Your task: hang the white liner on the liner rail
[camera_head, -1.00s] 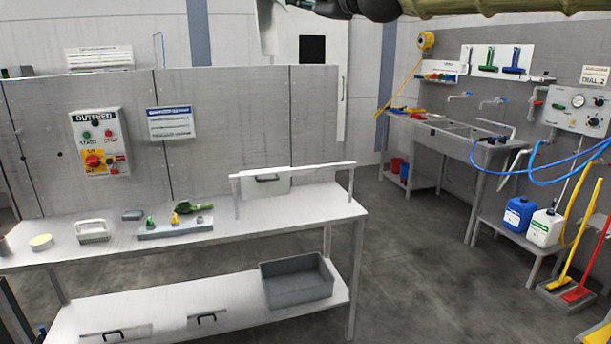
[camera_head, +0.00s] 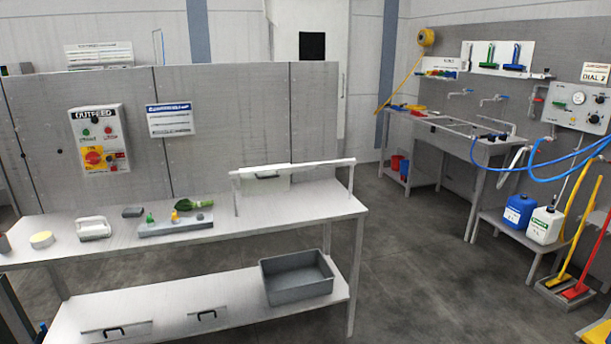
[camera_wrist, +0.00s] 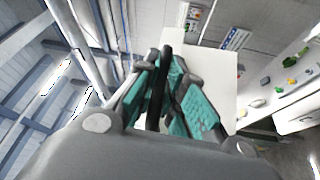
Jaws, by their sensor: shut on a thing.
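My gripper (camera_wrist: 163,82), with teal pads, is shut on a black handle in the wrist view. A flat white panel, which looks like the white liner (camera_wrist: 215,72), lies beyond the fingers; the join of handle and panel is hidden by them. My gripper and the held liner are not clearly visible in the head view. The liner rail (camera_head: 320,163) is a pale bar on posts at the right end of the steel table (camera_head: 110,240).
A grey tub (camera_head: 297,277) and flat panels with black handles sit on the lower shelf. Floor right of the table is clear.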

